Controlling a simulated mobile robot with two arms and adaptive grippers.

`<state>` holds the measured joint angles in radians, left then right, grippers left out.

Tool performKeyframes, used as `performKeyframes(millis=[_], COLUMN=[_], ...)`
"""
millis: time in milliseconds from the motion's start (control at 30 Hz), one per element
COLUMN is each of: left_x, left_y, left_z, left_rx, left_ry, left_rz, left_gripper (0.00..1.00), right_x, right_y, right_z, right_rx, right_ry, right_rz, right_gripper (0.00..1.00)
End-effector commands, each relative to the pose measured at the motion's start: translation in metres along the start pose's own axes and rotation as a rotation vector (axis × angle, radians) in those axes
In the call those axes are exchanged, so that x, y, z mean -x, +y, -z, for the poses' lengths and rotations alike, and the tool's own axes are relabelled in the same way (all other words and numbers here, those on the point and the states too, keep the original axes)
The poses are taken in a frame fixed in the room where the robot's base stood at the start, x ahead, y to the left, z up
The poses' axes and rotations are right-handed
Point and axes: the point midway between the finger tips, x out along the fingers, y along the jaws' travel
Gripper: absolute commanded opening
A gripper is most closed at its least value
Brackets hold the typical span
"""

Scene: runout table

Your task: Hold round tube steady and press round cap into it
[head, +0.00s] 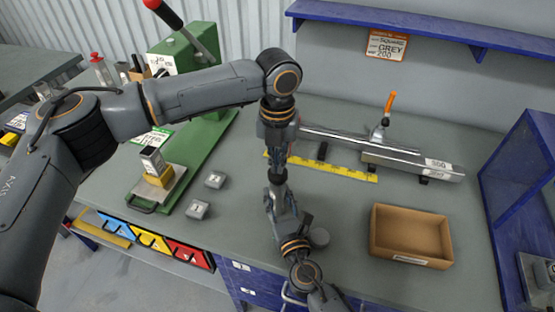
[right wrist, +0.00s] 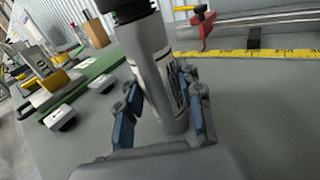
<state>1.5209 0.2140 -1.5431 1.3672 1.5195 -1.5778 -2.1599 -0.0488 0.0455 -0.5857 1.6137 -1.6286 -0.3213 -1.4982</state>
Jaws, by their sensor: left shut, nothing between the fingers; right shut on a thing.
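The round tube (right wrist: 152,72) is a light grey cylinder with a printed label, standing a little tilted in the right wrist view. My right gripper (right wrist: 161,92) is shut on it, with blue-padded fingers on either side. My left gripper (head: 278,172) is shut and empty, directly above the right gripper in the head view. In the right wrist view its dark end (right wrist: 130,10) covers the tube's top and appears to touch it. The tube's mouth and any cap there are hidden. A grey round piece (head: 319,237) lies beside my right arm; I cannot tell whether it is a cap.
An open cardboard box (head: 437,225) stands on the right. A yellow ruler (head: 345,172) and a metal rail (head: 412,163) with an orange-handled clamp lie behind. Two small grey blocks (head: 215,180) sit left, near a green press (head: 205,140) holding a square tube (head: 152,160).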

Motion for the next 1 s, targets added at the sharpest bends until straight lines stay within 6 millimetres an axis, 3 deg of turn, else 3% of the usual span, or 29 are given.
performKeyframes(millis=[800, 1000], left_x=[-0.016, -0.012], left_y=[0.0, 0.0], left_z=[0.0, 0.0], left_rx=[0.0, 0.0], left_ry=[0.002, 0.0], left_rz=[-0.001, 0.0], left_gripper=[0.0, 0.0], right_x=[0.0, 0.0], right_y=[0.0, 0.0], right_z=[-0.001, -0.001], right_rx=[0.0, 0.0], right_ry=[-0.002, -0.002], right_rz=[0.0, 0.0], right_gripper=[0.01, 0.01])
